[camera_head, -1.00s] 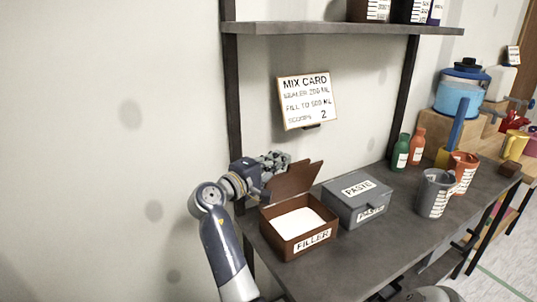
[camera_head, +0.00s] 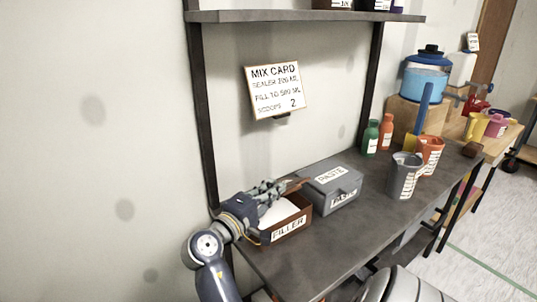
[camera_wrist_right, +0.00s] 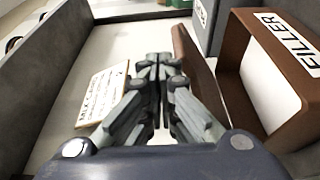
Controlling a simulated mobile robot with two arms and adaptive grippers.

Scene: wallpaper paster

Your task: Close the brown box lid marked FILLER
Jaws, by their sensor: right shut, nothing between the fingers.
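The brown FILLER box (camera_head: 292,222) stands on the grey bench with white filler inside. Its brown lid (camera_head: 299,184) is tilted up at the back edge, mostly hidden behind my right gripper (camera_head: 276,187). In the right wrist view the lid (camera_wrist_right: 196,70) shows as a brown panel just right of the fingers, and the box (camera_wrist_right: 235,75) opening is partly uncovered. My right gripper is shut and empty, close beside the lid; I cannot tell if it touches. My left gripper is not in view.
A closed grey PASTE box (camera_head: 330,190) stands right beside the FILLER box. Grey (camera_head: 404,178) and orange (camera_head: 430,155) measuring cups and two bottles (camera_head: 378,137) stand farther right. A shelf (camera_head: 300,17) and mix card (camera_head: 277,91) are above. The bench front (camera_head: 310,262) is clear.

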